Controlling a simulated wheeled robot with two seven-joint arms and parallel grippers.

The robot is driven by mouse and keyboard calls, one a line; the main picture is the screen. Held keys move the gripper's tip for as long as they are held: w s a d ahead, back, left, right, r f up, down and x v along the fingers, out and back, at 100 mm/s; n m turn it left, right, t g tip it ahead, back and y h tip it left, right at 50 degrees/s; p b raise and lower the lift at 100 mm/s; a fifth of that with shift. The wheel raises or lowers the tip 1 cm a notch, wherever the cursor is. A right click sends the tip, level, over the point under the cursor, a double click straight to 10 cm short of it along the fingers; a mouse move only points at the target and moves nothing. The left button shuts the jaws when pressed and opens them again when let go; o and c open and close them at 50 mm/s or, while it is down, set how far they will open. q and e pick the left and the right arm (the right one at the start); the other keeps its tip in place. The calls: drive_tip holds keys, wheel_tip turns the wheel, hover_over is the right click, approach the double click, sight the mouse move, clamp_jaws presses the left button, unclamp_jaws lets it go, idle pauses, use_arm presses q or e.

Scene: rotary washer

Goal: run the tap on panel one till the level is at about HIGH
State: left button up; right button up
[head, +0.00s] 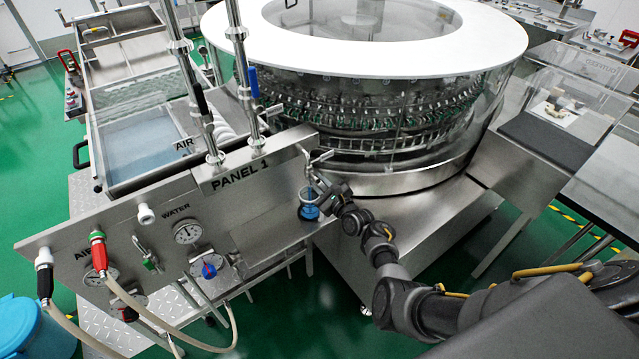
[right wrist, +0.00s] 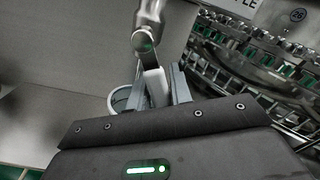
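The steel panel marked PANEL 1 (head: 215,195) slopes across the head view. A small metal tap (head: 308,165) sits at its right end, and a clear vessel with blue liquid (head: 309,212) is below it. The liquid fills the lower part; no HIGH mark is readable. My right gripper (head: 322,187) is at the tap, just right of the vessel. In the right wrist view its fingers (right wrist: 160,85) stand either side of a pale tap part (right wrist: 154,87); I cannot tell whether they grip it. The vessel's rim (right wrist: 122,98) shows beside the left finger. My left gripper is out of view.
The large round washer (head: 375,110) stands behind the panel. Gauges (head: 187,232), a blue-and-red knob (head: 209,270) and red and black hose fittings (head: 98,250) are on the panel's left half. A blue bucket (head: 35,328) stands at lower left.

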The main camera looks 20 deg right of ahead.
drive_tip(key=o, duration=0.3)
drive_tip(key=shift+s, duration=0.1)
drive_tip(key=v, duration=1)
drive_tip(key=shift+s, duration=0.3)
idle(6.3)
